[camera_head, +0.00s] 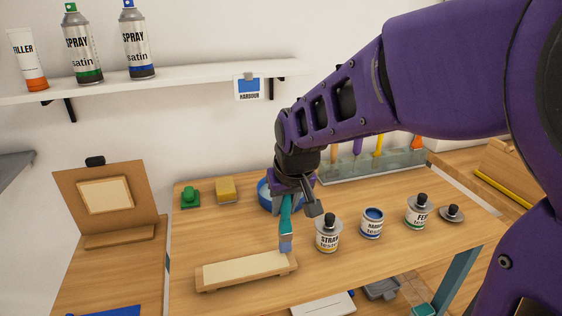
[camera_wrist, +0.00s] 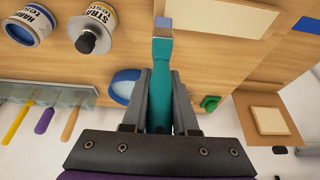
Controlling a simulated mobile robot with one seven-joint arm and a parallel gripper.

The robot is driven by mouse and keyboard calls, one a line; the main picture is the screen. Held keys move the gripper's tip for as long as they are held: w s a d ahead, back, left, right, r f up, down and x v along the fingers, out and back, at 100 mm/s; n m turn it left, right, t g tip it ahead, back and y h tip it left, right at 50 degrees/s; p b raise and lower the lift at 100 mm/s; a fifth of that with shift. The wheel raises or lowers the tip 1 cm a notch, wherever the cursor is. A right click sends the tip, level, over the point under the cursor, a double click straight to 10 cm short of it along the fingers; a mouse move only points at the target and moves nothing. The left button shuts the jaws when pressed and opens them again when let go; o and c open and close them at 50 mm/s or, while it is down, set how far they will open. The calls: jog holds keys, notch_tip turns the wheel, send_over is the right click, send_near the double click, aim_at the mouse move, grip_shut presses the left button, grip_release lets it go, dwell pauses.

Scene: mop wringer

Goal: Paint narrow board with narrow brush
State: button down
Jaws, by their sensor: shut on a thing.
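My gripper (camera_head: 288,197) is shut on a teal-handled narrow brush (camera_head: 285,225), which hangs bristles down. The bristles (camera_head: 286,244) look blue. They are over or just beside the right end of the narrow board (camera_head: 240,268); contact cannot be told. The board is pale, looks bare and lies in a wooden holder. In the wrist view the brush (camera_wrist: 161,85) sits between both fingers, its blue tip near the board (camera_wrist: 215,15). An open Harbour can (camera_head: 372,223) shows blue paint. A blue swatch card marked Harbour (camera_head: 249,87) hangs from the shelf.
A Straw can (camera_head: 327,234) stands close right of the brush; a Fern can (camera_head: 417,212) is farther right. A blue dish (camera_head: 265,194) is partly hidden behind my gripper. A sponge (camera_head: 226,189) and green object (camera_head: 190,197) sit behind the board. An easel (camera_head: 107,206) stands left.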

jog(key=shift+f+b, duration=0.35)
jog(key=shift+f, duration=0.1)
jog(key=shift+a, duration=0.15)
jog(key=s+a+b, duration=0.1)
jog(key=s+a, duration=0.1)
jog(key=a, duration=0.6)
jog(key=s+a+b, duration=0.2)
jog(key=s+a, duration=0.1)
jog(key=a, duration=0.6)
jog(key=shift+a, duration=0.3)
dwell(1.6)
jog(key=shift+d, duration=0.1)
